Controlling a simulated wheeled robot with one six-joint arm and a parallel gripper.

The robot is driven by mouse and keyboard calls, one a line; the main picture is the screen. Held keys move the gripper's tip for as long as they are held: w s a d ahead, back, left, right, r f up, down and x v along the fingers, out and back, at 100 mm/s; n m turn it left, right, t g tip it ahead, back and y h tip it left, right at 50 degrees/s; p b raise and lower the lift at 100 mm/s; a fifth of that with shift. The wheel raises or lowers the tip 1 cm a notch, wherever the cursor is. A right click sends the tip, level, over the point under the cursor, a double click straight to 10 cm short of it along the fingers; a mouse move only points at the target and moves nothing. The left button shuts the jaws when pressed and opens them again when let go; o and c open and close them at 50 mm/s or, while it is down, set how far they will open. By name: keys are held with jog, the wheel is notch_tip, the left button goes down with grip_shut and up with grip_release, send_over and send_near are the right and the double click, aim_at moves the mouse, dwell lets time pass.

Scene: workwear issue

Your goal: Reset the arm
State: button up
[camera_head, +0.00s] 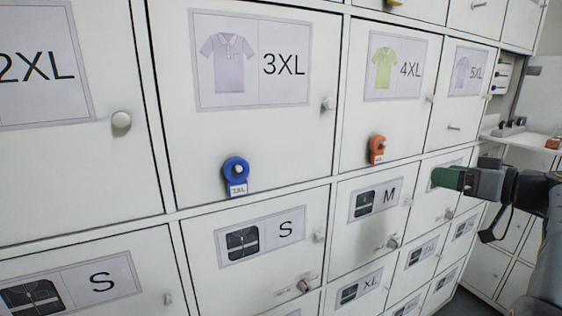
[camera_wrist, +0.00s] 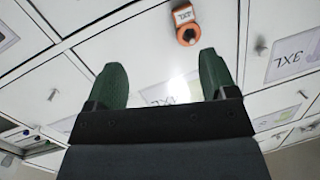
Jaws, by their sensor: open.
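My gripper (camera_head: 448,178) is at the right of the head view, in front of the locker wall, with green fingers. In the wrist view my gripper (camera_wrist: 163,62) shows its two green fingers well apart, with nothing between them but a white door behind. An orange tag (camera_head: 377,150) hangs on the 4XL door (camera_head: 352,135). An orange tag also shows in the wrist view (camera_wrist: 184,22), beyond the fingers and apart from them. A blue tag (camera_head: 236,176) hangs on the 3XL door (camera_head: 190,150).
White locker doors with round knobs (camera_head: 121,120) and size labels fill most of the head view. Lower doors read S, M and XL. A shelf (camera_head: 530,140) with small items stands at the far right. Grey floor (camera_head: 458,303) shows at the lower right.

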notch_tip(320, 180, down, 10)
jog(key=s+a+m+g+h+p, duration=0.1)
jog(key=m+g+h+p, duration=0.25)
jog(key=m, duration=0.35)
jog(key=s+a+f+m+g+h+p, duration=0.3)
jog(key=s+a+f+g+p, duration=0.15)
jog(key=a, duration=0.25)
jog(key=s+a+r+n+g+h+p, duration=0.1)
jog(key=s+a+r+n+p, duration=0.1)
jog(key=s+a+p, duration=0.2)
jog(key=s+a+r+n+g+h+p, duration=0.1)
jog(key=s+a+r+n+p, duration=0.2)
jog(key=a+p, duration=0.3)
jog(key=shift+s+a+n+h+p, duration=0.35)
jog(key=shift+s+a, duration=0.35)
jog(key=shift+a, duration=0.9)
